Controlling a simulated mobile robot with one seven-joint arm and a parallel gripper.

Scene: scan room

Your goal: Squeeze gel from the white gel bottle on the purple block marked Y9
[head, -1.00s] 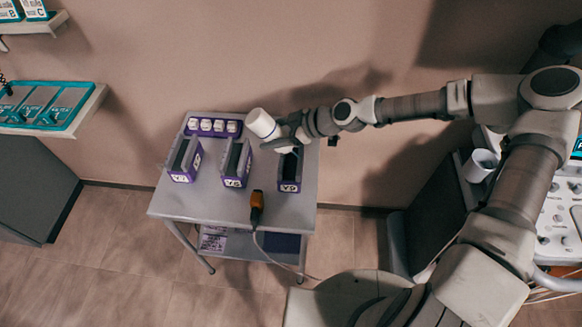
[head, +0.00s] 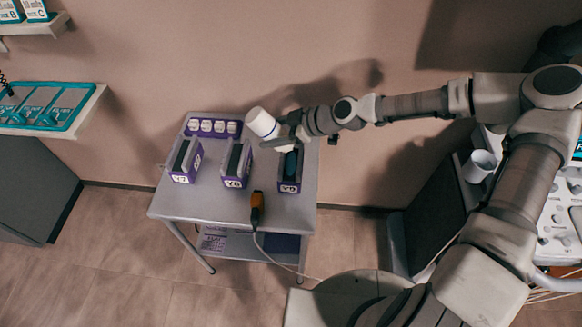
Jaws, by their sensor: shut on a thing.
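The white gel bottle (head: 262,123) is tilted, above the back of the small grey table. My gripper (head: 280,138) is shut on it. Three purple blocks with dark channels stand on the table. The right block (head: 289,187) has a label that looks like Y9, though it is small. A blue-teal patch of gel (head: 291,163) lies on the dark top of this block, below my gripper. My gripper and wrist hide the back part of this block. The bottle's nozzle end cannot be made out.
The middle block (head: 233,182) and left block (head: 181,177) have dark tops without gel. A purple rack (head: 213,127) with several white pieces stands behind them. An orange and black probe (head: 257,208) with a cable lies at the table's front edge.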

